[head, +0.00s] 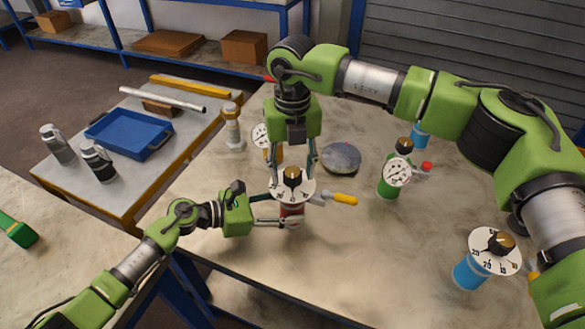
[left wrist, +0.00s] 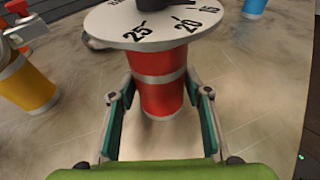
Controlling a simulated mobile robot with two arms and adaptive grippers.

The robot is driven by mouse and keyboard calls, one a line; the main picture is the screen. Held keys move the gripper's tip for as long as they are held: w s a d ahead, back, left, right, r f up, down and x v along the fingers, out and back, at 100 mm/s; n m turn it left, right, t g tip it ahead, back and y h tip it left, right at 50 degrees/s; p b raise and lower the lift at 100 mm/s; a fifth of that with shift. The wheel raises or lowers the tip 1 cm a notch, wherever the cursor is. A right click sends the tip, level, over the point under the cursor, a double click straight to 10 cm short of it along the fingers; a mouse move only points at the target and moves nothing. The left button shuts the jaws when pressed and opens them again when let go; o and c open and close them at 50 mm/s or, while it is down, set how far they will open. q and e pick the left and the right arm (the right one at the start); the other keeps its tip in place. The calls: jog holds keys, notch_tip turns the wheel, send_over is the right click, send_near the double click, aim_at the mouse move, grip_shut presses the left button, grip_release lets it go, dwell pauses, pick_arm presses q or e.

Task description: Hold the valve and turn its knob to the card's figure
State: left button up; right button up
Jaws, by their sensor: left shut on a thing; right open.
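The valve is a red vessel (head: 291,213) with a white numbered dial (head: 279,191) and a dark knob (head: 291,178) on top. In the left wrist view, its red body (left wrist: 162,97) with a grey band shows, and its dial (left wrist: 150,28) reads 25 and 20; the knob (left wrist: 150,4) is cut off by the top edge. My left gripper (head: 285,211) is shut on the red body from the left, a finger on each side. My right gripper (head: 291,166) points down, open, its fingers around or just above the knob. I cannot make out a card.
A green gauged vessel (head: 388,188), a blue dialled vessel (head: 468,275), an orange vessel (head: 273,155) and a grey disc (head: 341,158) stand around. A side table holds a blue tray (head: 130,132). The front middle is clear.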

aim_at(292, 172)
notch_tip(292, 172, up, 12)
dwell(0.5)
dwell(1.4)
pick_arm(q)
jog(key=o, duration=1)
jog(key=shift+o, duration=0.2)
jog(key=shift+a, duration=0.1)
